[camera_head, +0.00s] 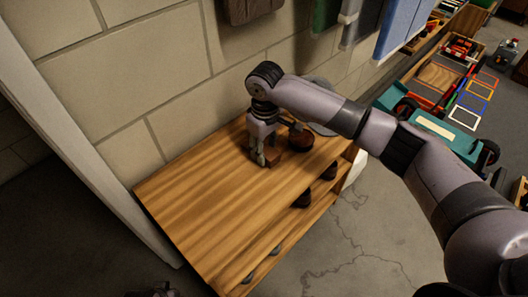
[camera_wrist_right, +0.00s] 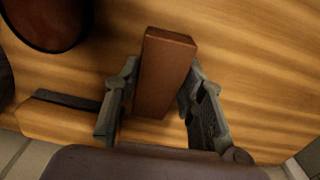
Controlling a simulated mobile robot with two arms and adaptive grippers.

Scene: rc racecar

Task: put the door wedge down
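The door wedge is a reddish-brown block between the fingers of my right gripper in the right wrist view (camera_wrist_right: 165,70). In the head view the wedge (camera_head: 273,158) shows at the fingertips, low over the wooden bench top (camera_head: 215,195). My right gripper (camera_head: 265,155) points down near the wall side of the bench. Its fingers (camera_wrist_right: 163,75) stand close along both sides of the wedge; whether they press on it is unclear. Contact between wedge and wood is also unclear. A dark part at the bottom edge of the head view, probably my left gripper (camera_head: 152,292), is mostly cut off.
A round dark-brown object (camera_head: 300,139) stands right of the wedge and shows at the wrist view's top left (camera_wrist_right: 45,22). The bench's left part is clear. A block wall (camera_head: 150,70) stands behind.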

